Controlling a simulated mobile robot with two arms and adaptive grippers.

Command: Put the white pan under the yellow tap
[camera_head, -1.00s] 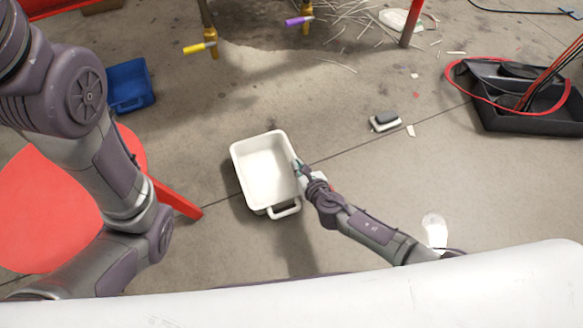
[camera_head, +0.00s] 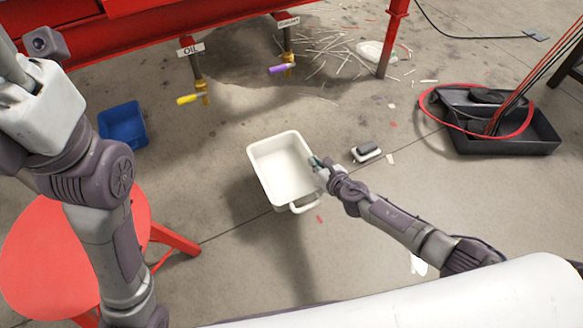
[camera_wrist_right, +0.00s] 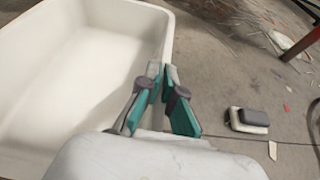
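The white pan (camera_head: 262,172) is a deep, empty rectangular tub with a loop handle at its near end. It hangs above the concrete floor, its shadow apart from it. My right gripper (camera_head: 318,164) is shut on the pan's right rim; the right wrist view shows the teal-padded fingers (camera_wrist_right: 163,88) on either side of that rim. The yellow tap (camera_head: 188,99) hangs on a pipe under the red frame, labelled OIL, farther away and left of the pan. My left arm stands at the left; its gripper is out of view.
A purple-handled tap (camera_head: 280,69) hangs right of the yellow one. A blue bin (camera_head: 122,125) and a red stool (camera_head: 45,245) stand left. A sponge-like block (camera_head: 367,151) and a black tray (camera_head: 510,146) lie right. Floor below the yellow tap is clear.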

